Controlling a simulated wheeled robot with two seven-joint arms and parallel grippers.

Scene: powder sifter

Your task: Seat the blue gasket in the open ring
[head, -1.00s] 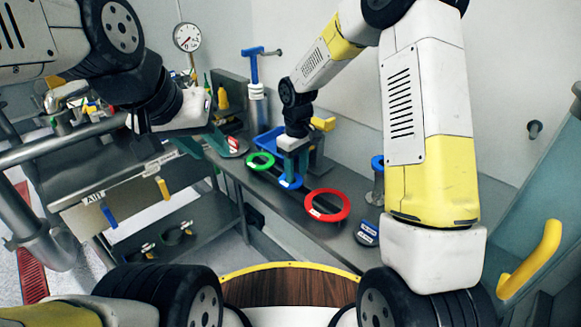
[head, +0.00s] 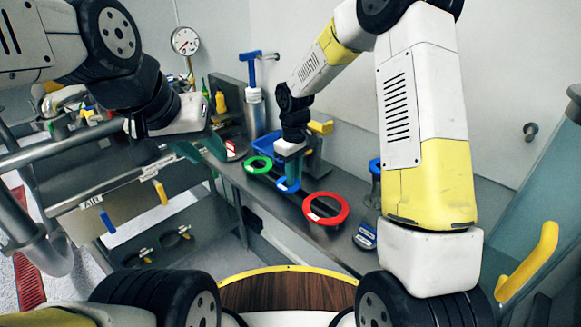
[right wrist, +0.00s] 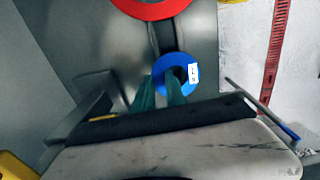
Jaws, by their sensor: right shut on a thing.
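The blue gasket (head: 287,187) lies at bench level between a green ring (head: 258,165) and a red ring (head: 325,209). It also shows in the right wrist view (right wrist: 190,84), with a white label. My right gripper (head: 292,175) points down with its teal fingers shut on the near part of the gasket's band; they also show in the right wrist view (right wrist: 160,90). My left gripper (head: 203,150) is at the left, its teal fingers spread and apparently empty, far from the gasket. I cannot make out which part is the open ring.
A blue bin (head: 268,143) and a blue-handled post (head: 252,75) stand behind the rings. A grey round part with a red-and-white label (head: 232,150) sits by my left gripper. A blue labelled part (head: 365,236) lies at the right. The bench's front edge runs close to the rings.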

